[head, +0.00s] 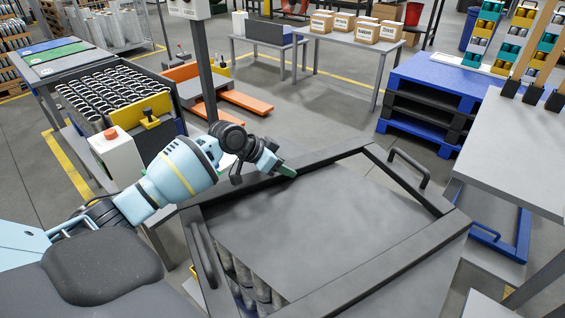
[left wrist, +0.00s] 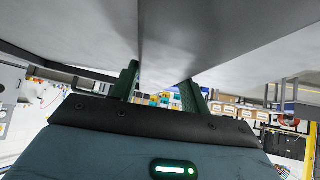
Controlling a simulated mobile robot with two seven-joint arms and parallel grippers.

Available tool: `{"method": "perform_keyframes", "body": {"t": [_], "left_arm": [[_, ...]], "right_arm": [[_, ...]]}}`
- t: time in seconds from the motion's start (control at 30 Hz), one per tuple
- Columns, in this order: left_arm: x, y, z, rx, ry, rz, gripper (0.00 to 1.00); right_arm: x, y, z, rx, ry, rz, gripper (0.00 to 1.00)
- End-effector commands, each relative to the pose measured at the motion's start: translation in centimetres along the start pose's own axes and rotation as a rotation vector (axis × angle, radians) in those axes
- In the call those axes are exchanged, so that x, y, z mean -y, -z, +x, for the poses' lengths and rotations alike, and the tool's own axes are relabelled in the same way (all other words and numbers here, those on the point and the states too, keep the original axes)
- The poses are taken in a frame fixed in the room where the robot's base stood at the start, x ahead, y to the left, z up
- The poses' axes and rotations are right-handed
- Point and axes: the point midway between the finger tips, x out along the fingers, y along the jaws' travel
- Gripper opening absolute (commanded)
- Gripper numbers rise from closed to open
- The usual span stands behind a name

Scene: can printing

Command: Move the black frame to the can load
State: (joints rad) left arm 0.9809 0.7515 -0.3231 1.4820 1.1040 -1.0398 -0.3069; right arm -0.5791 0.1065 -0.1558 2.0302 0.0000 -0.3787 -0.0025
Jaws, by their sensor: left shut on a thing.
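The black frame (head: 376,267) is a dark rectangular rail frame with bar handles on two sides, in the middle of the head view. A flat grey sheet (head: 320,215) shows inside its opening. Several silver cans (head: 262,290) stand below the sheet at the near left corner. My left gripper (head: 287,170) is at the far rail of the frame and shut on it. In the left wrist view its two green fingers (left wrist: 161,88) reach up against grey surfaces, apart from each other. The exact contact there is unclear. My right gripper is not in view.
A crate of dark-topped cans (head: 120,92) stands at the left, near a white box with a red button (head: 116,150). Blue and black pallets (head: 425,105) and a grey table (head: 520,140) stand at the right. Open floor (head: 320,110) lies beyond the frame.

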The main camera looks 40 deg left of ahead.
Motion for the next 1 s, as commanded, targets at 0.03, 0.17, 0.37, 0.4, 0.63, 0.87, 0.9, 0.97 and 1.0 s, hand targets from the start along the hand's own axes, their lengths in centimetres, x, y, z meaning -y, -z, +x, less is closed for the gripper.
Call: {"method": "perform_keyframes", "body": {"t": [0.03, 0.17, 0.37, 0.4, 0.63, 0.87, 0.9, 0.97, 1.0], "left_arm": [[0.0, -0.1, 0.0, 0.003, 0.003, 0.007, 0.5], [0.0, -0.1, 0.0, 0.003, 0.002, 0.006, 0.67], [0.0, -0.1, 0.0, 0.003, 0.002, 0.005, 0.68], [0.0, -0.1, 0.0, 0.002, 0.002, 0.005, 0.68], [0.1, -0.1, -1.6, 0.001, 0.003, 0.005, 0.68], [0.1, -0.1, -6.1, 0.003, 0.004, 0.008, 0.68], [0.1, -0.1, -6.9, 0.004, 0.004, 0.007, 0.68], [0.1, -0.1, -8.0, 0.004, 0.004, 0.007, 0.68], [0.0, -0.1, -8.7, 0.005, 0.003, 0.007, 0.68]], "right_arm": [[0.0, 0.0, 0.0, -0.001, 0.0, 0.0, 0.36], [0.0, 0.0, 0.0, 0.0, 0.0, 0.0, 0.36], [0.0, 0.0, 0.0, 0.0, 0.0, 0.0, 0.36], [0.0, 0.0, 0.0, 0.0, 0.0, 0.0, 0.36], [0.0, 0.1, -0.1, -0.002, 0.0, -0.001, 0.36], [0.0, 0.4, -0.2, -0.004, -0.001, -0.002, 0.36], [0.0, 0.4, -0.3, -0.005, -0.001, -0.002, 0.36], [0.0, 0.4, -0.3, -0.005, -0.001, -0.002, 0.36], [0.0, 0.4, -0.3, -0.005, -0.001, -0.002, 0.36]]}}
